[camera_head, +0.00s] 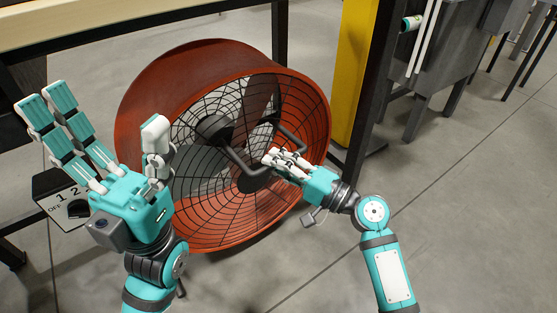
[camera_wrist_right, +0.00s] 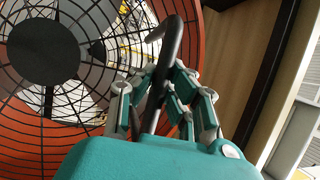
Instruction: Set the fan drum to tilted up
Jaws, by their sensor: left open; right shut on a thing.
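The fan drum (camera_head: 147,75) is a large orange-red cylinder with a black wire grille. In the head view it stands in the middle, its grille facing me and tilted somewhat upward. It also shows in the right wrist view (camera_wrist_right: 195,30). A black bar handle (camera_head: 289,134) sticks out from the grille. My right gripper (camera_head: 272,158) is shut on this handle; in the right wrist view its fingers close around the black bar (camera_wrist_right: 168,48). My left gripper (camera_head: 112,130) is open and empty, fingers raised, in front of the drum's left side.
A control box (camera_head: 50,187) marked OFF, 1 and 2 sits left of the drum, partly behind my left gripper. A table edge (camera_head: 120,22) runs above, with a dark post (camera_head: 372,90) and a yellow column (camera_head: 352,70) at right. The floor at lower right is clear.

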